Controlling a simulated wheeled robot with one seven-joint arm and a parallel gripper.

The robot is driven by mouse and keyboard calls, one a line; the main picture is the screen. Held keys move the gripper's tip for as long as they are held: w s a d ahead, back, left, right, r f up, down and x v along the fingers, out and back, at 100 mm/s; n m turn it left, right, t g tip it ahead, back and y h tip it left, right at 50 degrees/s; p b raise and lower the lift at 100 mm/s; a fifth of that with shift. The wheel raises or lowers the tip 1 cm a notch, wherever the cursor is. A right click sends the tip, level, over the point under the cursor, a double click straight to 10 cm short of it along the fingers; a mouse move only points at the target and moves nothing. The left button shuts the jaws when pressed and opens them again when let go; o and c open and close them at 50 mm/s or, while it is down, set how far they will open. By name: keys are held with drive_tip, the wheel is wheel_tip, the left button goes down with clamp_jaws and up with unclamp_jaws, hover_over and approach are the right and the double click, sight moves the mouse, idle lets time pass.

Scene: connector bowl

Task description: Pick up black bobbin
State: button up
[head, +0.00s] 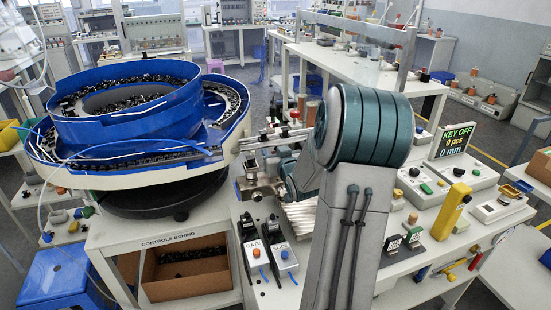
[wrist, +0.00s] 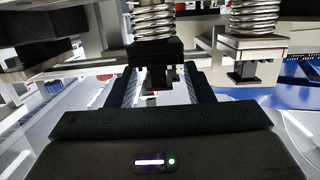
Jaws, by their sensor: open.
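I cannot pick out a black bobbin for certain. A small dark piece (head: 425,77) on the back bench in the head view is too small to identify. My gripper (wrist: 162,88) shows in the wrist view with its two fingers apart, one on each side of a black block (wrist: 155,54) under a coil spring (wrist: 154,20). A smaller dark part hangs below that block, between the fingers. I cannot tell whether the fingers touch it. In the head view my arm hides most of the gripper area.
A blue bowl feeder (head: 125,125) full of dark parts stands at the left. A second spring (wrist: 256,15) with a metal block is right of the gripper. A GATE switch box (head: 256,252), a yellow post (head: 452,211) and a KEY OFF display (head: 457,141) stand on the bench.

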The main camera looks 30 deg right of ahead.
drive_tip(key=shift+c, duration=0.4)
clamp_jaws()
